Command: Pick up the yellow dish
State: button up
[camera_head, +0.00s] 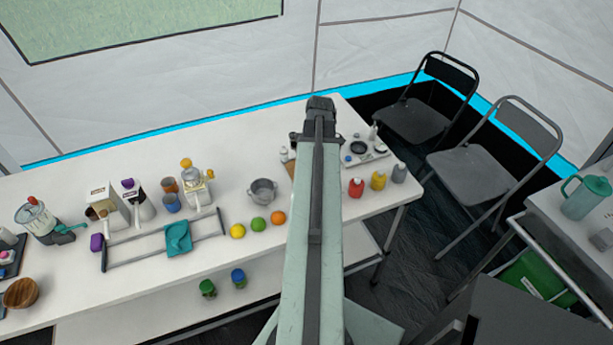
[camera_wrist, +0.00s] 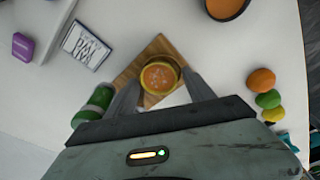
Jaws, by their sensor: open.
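The yellow dish (camera_wrist: 160,77) is small and round with an orange, patterned inside. In the wrist view it sits on a wooden board (camera_wrist: 125,77) laid on the white table. My gripper (camera_wrist: 161,79) is open, with one finger at the left and one at the right of the dish. Whether either finger touches it I cannot tell. In the head view my arm hides the dish and nearly all of the board; only a brown edge (camera_head: 291,171) of the board shows.
A green container (camera_wrist: 93,106) stands close by my left finger. An orange (camera_wrist: 261,80), a lime (camera_wrist: 268,99) and a lemon (camera_wrist: 273,114) lie to the right. A dark-rimmed pot (camera_wrist: 226,8) is at the top. A lettered card (camera_wrist: 86,47) and purple box (camera_wrist: 22,47) are left.

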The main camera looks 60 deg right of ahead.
jog(key=c, duration=0.9)
jog(key=shift+o, duration=0.2)
notch_tip(320, 180, up, 9)
jog(key=p, duration=0.9)
